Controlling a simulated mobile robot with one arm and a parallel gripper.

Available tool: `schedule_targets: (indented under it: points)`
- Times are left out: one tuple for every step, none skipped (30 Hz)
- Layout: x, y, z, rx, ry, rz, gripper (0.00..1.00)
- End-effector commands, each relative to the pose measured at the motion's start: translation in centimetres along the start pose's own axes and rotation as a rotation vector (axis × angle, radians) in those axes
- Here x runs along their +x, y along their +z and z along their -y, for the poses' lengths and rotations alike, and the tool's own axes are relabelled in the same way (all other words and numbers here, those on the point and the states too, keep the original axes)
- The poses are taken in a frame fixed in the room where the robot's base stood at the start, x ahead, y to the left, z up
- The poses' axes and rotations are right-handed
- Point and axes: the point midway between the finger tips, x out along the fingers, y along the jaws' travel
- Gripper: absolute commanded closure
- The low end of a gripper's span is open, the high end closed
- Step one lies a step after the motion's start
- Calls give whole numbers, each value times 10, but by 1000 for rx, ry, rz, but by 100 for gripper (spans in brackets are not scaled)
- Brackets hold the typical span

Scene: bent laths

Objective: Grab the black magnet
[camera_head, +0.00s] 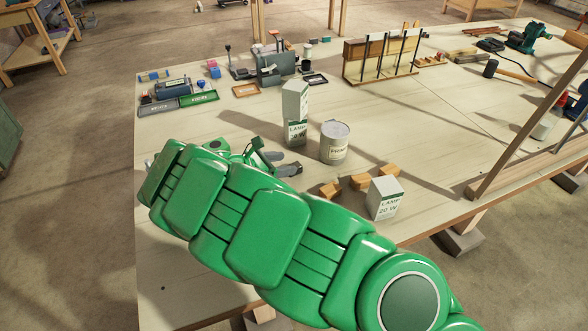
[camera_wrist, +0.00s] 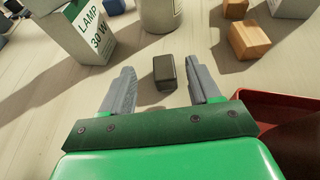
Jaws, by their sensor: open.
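The black magnet (camera_wrist: 165,72) appears in the wrist view as a small dark block on the pale bench top. It lies just ahead of my gripper (camera_wrist: 160,78), roughly midway between the two grey fingertips, with a gap on both sides. My gripper is open and empty. In the head view my gripper (camera_head: 278,163) is low over the bench beside the tall lamp box, and I cannot make out the magnet there; my green arm covers much of that area.
A tall lamp box (camera_head: 295,112) and a paint can (camera_head: 335,143) stand just beyond my gripper. Wooden blocks (camera_head: 361,181) and a second lamp box (camera_head: 385,198) are to the right. A red container (camera_wrist: 285,112) is close to the right finger in the wrist view.

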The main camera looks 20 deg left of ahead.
Motion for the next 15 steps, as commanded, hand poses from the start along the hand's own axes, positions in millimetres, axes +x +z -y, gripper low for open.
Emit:
schedule_targets:
  points:
    - [6,0,1,0,-3,0,38]
    - [10,0,1,0,-4,0,38]
    - [13,0,2,0,-5,0,38]
    - [15,0,2,0,-5,0,38]
    - [16,0,2,0,-5,0,38]
    - [18,0,2,0,-4,0,38]
    - [19,0,2,0,-4,1,38]
    - [21,0,2,0,-4,1,38]
    - [24,-1,2,0,-5,1,38]
    - [27,-2,2,0,-5,1,38]
    - [30,-2,3,1,-5,1,38]
    - [35,-3,3,1,-6,1,38]
    - [39,-4,4,1,-6,0,38]
    - [43,-5,4,1,-6,0,38]
    - [49,-6,4,0,-5,-1,38]
